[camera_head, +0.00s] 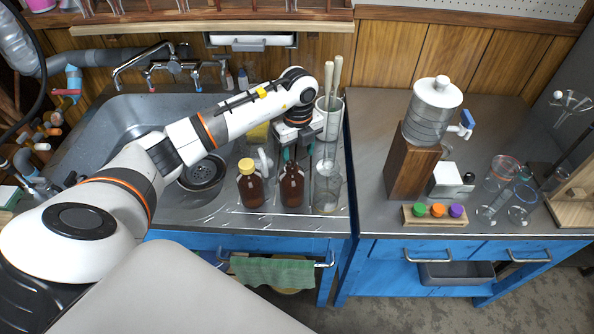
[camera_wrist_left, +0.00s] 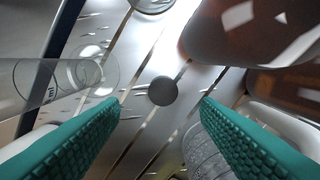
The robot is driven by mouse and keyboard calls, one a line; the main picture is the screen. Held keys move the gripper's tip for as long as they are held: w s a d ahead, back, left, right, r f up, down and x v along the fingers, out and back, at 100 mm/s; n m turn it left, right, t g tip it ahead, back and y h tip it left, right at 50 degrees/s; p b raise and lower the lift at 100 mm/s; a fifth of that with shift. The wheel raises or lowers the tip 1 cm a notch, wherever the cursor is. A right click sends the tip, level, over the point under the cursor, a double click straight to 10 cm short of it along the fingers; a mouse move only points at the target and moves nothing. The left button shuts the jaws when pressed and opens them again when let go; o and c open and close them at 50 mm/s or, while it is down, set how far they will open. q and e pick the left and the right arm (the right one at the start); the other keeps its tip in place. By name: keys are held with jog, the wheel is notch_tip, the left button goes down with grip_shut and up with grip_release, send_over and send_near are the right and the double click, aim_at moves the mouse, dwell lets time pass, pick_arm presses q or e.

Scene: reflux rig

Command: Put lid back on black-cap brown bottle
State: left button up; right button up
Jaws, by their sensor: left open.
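The brown bottle (camera_head: 291,190) with no coloured cap showing stands upright at the sink's front right edge; its neck is partly hard to make out against my gripper. My left gripper (camera_head: 298,152) points down just behind it, open, with green finger pads. In the left wrist view a small dark round disc, apparently the black cap (camera_wrist_left: 163,91), lies on the ribbed metal surface between and beyond the open fingertips (camera_wrist_left: 160,105). Brown glass (camera_wrist_left: 245,30) fills the upper right of that view, outside the fingers. The cap is hidden in the head view. My right gripper is not in view.
A yellow-capped brown bottle (camera_head: 250,187) stands just left of the other one. A clear glass beaker (camera_head: 327,188) stands close on the right, and glass (camera_wrist_left: 50,85) also shows beside the left finger. A container with tall sticks (camera_head: 330,112) is behind.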

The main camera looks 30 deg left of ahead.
pick_arm(q)
jog(key=shift+f, duration=0.25)
jog(key=shift+s+a+f, duration=0.1)
jog(key=shift+f, duration=1.2)
jog(key=shift+s+f, duration=0.1)
jog(key=shift+f, duration=1.2)
jog(key=c, duration=1.1)
